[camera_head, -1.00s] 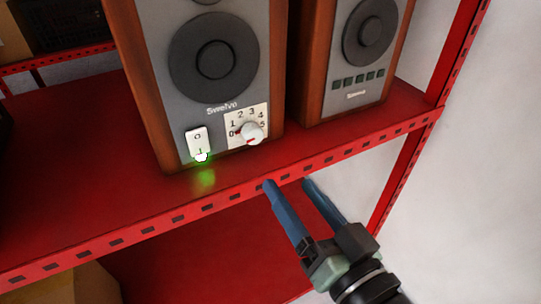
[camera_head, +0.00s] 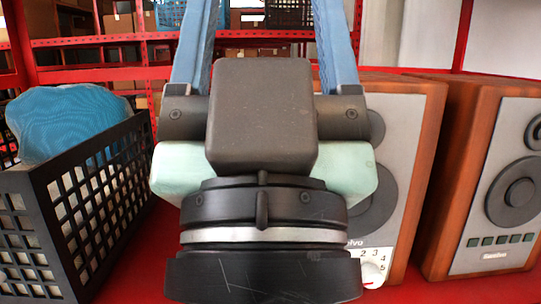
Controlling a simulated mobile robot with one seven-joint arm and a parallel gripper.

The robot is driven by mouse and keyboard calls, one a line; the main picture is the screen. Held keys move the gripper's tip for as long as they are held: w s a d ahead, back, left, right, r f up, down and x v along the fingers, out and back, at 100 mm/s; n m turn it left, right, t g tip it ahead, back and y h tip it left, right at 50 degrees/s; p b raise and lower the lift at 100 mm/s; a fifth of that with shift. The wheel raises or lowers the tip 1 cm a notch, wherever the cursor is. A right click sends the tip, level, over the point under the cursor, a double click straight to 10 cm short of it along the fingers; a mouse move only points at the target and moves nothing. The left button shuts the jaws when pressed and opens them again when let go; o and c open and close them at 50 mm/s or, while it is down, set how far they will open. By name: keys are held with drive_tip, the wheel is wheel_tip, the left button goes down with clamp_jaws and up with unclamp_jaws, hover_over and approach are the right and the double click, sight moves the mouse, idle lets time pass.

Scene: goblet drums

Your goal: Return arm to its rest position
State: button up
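My gripper (camera_head: 262,30) fills the middle of the head view, very close to the camera. Its two blue fingers point up and stand wide apart, with nothing between them that I can see. The fingertips run past the top edge of the picture. The gripper's dark body hides part of the nearer wooden speaker (camera_head: 421,120) behind it.
A second wooden speaker (camera_head: 470,150) stands at the right on the red shelf (camera_head: 425,293). A black crate (camera_head: 95,190) holding a blue rounded thing (camera_head: 65,118) stands at the left. Red racks with boxes are behind. The speaker's white dial (camera_head: 373,270) shows partly.

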wheel_tip(320, 180, up, 23)
drive_tip(key=p, duration=2.1)
drive_tip(key=shift+w+d, duration=0.15)
